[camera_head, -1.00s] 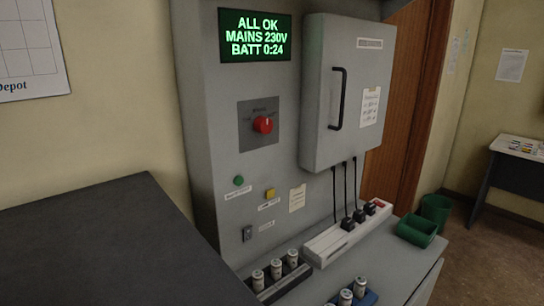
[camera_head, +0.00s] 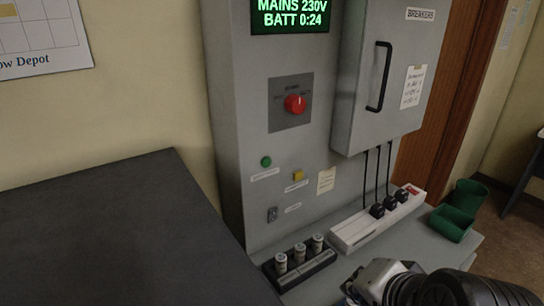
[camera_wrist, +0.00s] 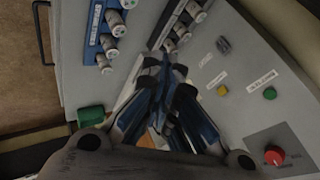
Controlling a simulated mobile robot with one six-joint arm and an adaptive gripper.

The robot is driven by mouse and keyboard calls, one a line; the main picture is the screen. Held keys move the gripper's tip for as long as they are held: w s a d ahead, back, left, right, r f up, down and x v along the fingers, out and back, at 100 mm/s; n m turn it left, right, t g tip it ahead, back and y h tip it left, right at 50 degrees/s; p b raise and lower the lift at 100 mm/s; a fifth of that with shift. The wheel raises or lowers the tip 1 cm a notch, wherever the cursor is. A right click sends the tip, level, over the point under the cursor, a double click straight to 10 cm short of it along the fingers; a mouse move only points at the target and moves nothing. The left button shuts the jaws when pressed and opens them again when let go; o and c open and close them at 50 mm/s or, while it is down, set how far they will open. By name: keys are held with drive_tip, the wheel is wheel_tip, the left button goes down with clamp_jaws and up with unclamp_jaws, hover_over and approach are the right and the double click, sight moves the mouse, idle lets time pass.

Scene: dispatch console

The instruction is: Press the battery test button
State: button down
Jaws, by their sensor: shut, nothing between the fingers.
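In the wrist view the green button (camera_wrist: 270,93) and yellow button (camera_wrist: 222,90) lie to the right of my gripper (camera_wrist: 168,72). My gripper is shut and empty, its fingertips together, apart from both buttons. In the head view only part of my arm shows at the lower right; the fingertips cannot be made out there.
A red knob (camera_head: 295,104) is above the buttons and a small switch (camera_head: 272,214) below. A breaker box (camera_head: 390,70) juts out at the right. Batteries in a black holder (camera_head: 304,272), a power strip (camera_head: 350,235) with plugs and green bins (camera_head: 452,222) occupy the ledge.

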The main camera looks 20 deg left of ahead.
sight(266, 162)
drive_tip(key=w+a+r+m+t+h+p, duration=0.1)
drive_tip(key=w+a+r+m+t+p, duration=0.1)
drive_tip(key=w+a+m, duration=0.4)
drive_tip(key=w+a+r+m+t+p, duration=0.2)
drive_tip(key=w+a+m+t, duration=0.3)
drive_tip(key=m, duration=1.2)
drive_tip(key=shift+w+a+r+h+p, duration=0.35)
drive_tip(key=shift+w+a+r, duration=0.4)
drive_tip(key=shift+w, duration=1.1)
drive_tip(key=shift+a+f, duration=0.1)
drive_tip(key=w+a+p, duration=0.2)
drive_tip(key=w+a, duration=0.3)
drive_tip(key=a, duration=0.1)
drive_tip(key=shift+w+a+p, duration=0.3)
drive_tip(key=shift+w, duration=0.1)
